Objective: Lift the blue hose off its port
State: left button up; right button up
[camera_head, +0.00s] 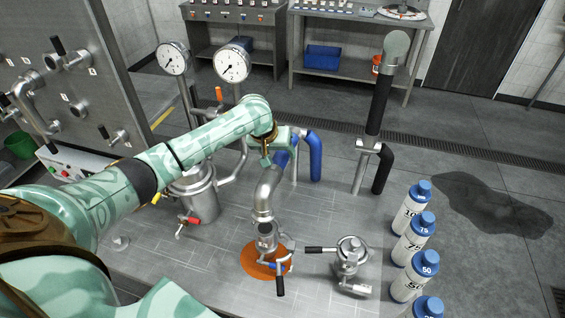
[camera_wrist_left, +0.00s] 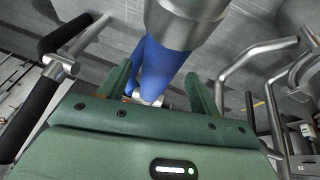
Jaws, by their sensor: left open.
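The blue hose (camera_head: 316,157) arches at the centre of the head view, with one blue end running into a bent metal pipe (camera_head: 265,190). In the left wrist view the blue hose (camera_wrist_left: 160,68) passes between the two open green fingers, below a metal collar (camera_wrist_left: 182,22). Whether a finger touches the hose I cannot tell. My right gripper is out of view.
A metal bench (camera_head: 215,275) carries a valve (camera_head: 350,262) beside the fitting, an orange ring (camera_head: 250,262) around its base, and a jacketed pot (camera_head: 192,195). Two gauges stand behind. A black-sleeved pipe (camera_head: 378,100) rises right of the hose. Several blue-capped bottles (camera_head: 411,240) line the right edge.

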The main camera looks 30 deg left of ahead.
pick_arm(q)
jog(key=x, duration=0.3)
jog(key=shift+f+b, duration=0.15)
jog(key=shift+b, duration=0.25)
jog(key=shift+w+f, duration=0.2)
jog(key=shift+f, duration=0.3)
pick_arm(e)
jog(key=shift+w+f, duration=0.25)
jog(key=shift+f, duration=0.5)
